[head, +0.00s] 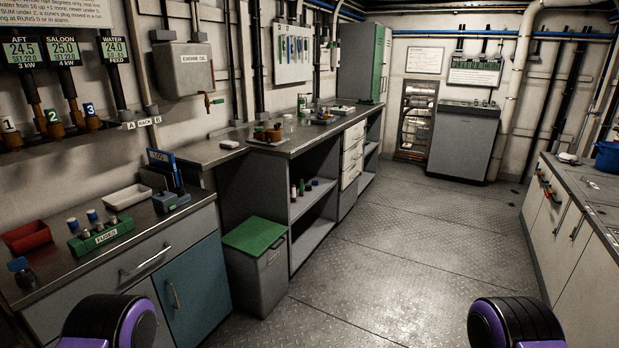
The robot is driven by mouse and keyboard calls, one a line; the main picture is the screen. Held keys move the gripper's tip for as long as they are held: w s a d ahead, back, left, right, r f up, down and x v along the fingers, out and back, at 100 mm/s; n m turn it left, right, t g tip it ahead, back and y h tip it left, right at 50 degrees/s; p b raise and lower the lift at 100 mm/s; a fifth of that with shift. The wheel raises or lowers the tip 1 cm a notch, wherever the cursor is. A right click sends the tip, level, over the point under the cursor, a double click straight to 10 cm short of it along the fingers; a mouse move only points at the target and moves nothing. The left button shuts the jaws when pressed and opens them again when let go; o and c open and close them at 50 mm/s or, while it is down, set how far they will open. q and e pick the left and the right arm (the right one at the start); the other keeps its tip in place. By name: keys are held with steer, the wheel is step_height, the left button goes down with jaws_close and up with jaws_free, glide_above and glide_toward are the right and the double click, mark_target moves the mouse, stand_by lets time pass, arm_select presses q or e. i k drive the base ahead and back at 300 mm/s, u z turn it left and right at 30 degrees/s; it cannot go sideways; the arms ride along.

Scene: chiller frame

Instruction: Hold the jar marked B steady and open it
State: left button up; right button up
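I cannot make out a jar marked B. A small pale jar-like container (288,123) stands on the long grey bench (305,137) along the left wall, too small for any marking to be read. Small bottles (301,188) stand on the open shelf under that bench, also unreadable. Neither of my grippers is in view; only purple and black parts of my arms show at the bottom left and bottom right.
Another counter (597,197) runs along the right. The metal floor (400,250) between is clear.

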mark_target(288, 123)
steer(key=i, duration=0.15)
steer(key=z, duration=1.2)
steer(key=i, duration=3.35)
steer(key=u, duration=2.25)
